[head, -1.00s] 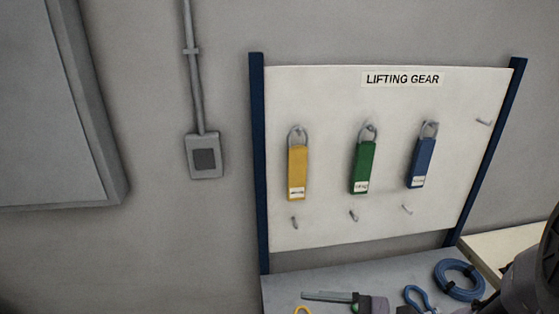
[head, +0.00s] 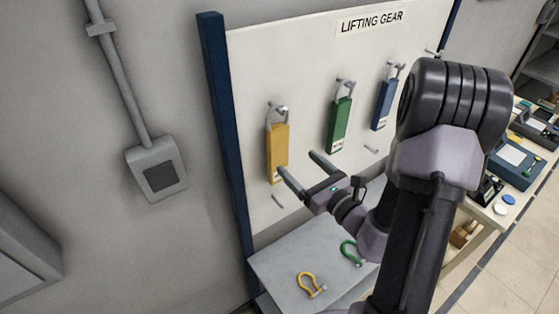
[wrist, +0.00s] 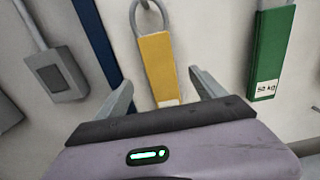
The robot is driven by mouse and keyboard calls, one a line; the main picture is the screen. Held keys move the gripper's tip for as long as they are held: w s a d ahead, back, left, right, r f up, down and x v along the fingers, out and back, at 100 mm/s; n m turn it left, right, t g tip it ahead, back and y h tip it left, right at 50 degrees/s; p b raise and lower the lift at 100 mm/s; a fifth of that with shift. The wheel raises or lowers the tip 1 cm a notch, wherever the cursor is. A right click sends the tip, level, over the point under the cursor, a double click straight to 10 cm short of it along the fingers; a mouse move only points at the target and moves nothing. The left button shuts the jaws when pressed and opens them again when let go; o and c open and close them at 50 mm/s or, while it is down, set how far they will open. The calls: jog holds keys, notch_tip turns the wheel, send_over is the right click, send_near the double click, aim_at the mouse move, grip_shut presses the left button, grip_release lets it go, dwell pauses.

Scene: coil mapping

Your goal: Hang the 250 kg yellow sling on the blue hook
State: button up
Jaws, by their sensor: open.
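The yellow sling (head: 277,153) hangs upright by its grey loop from a peg at the left of the lifting gear board (head: 290,60). It also shows in the wrist view (wrist: 157,60), its white label too small to read. My gripper (head: 297,163) is open and empty in front of the board, near the lower part of the yellow sling. In the wrist view its fingers (wrist: 160,78) stand to either side of the sling; I cannot tell if they reach it. A green sling (head: 339,125) and a blue sling (head: 384,104) hang to the right. No hook looks clearly blue.
Bare pegs show below the yellow sling (head: 277,201), below the green sling (head: 371,150) and at the board's upper right (head: 432,52). A yellow shackle (head: 311,285) and a green shackle (head: 351,252) lie on the grey shelf (head: 275,262). A wall box (head: 158,173) is at left.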

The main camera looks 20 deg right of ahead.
aim_at(281, 139)
jog(key=w, duration=0.1)
jog(key=w+a, duration=0.1)
jog(key=w, duration=0.1)
jog(key=w+p, duration=0.1)
jog(key=shift+w+a+r, duration=0.15)
jog(key=shift+a+r, duration=0.05)
jog(key=shift+r, duration=0.1)
jog(key=w, duration=0.2)
jog(key=w+p, duration=0.1)
jog(key=w, duration=0.2)
jog(key=shift+w+a+f, duration=0.15)
jog(key=shift+a, duration=0.05)
jog(key=shift+w+a, duration=0.2)
jog(key=shift+w, duration=0.15)
jog(key=shift+d, duration=0.1)
grip_shut()
jog(key=shift+s+d+r+p, duration=0.1)
jog(key=shift+s+r+p, duration=0.2)
jog(key=shift+r+p, duration=0.35)
jog(key=shift+s+r+p, duration=0.3)
jog(key=shift+r+p, duration=0.1)
jog(key=shift+r, duration=0.3)
jog(key=shift+f, duration=0.1)
